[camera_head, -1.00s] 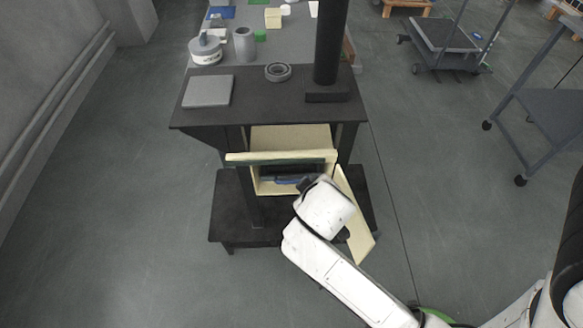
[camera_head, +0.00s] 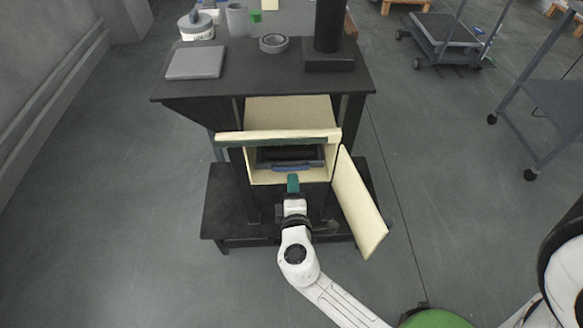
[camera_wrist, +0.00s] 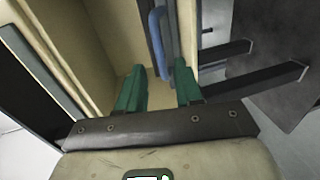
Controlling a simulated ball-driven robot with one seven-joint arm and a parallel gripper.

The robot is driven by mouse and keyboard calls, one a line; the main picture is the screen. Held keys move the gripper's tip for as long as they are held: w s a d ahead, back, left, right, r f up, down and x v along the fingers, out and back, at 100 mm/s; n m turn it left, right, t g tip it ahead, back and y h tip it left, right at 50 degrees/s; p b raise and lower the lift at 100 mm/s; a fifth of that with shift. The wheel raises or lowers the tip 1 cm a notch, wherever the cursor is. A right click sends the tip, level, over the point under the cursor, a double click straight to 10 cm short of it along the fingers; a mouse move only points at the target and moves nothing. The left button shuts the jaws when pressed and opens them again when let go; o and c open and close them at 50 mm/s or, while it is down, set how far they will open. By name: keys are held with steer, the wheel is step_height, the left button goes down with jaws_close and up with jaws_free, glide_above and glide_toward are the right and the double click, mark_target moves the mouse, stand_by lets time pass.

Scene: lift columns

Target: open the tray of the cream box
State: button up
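The cream box (camera_head: 290,109) sits beneath the dark table top, its front open and its cream door (camera_head: 359,207) swung out to the right. A dark tray (camera_head: 272,154) with a blue handle (camera_head: 297,167) is inside; the handle also shows in the wrist view (camera_wrist: 159,40). My gripper (camera_head: 293,180) is in front of the lower edge of the opening. In the wrist view its two green fingers (camera_wrist: 159,68) are spread apart with nothing between them. The handle lies just beyond the fingertips, roughly in line with the gap. I see no contact.
The dark table top (camera_head: 250,85) carries a grey plate (camera_head: 196,62), a grey ring (camera_head: 273,43) and a black column (camera_head: 328,40). A lower black shelf (camera_head: 222,205) is below the box. A cart (camera_head: 445,35) stands far right. The floor at left is clear.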

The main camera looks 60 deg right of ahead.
mark_target(291, 167)
steer(key=x, duration=0.7)
steer(key=shift+w+d, duration=0.25)
steer(key=shift+d, duration=0.05)
jaws_close()
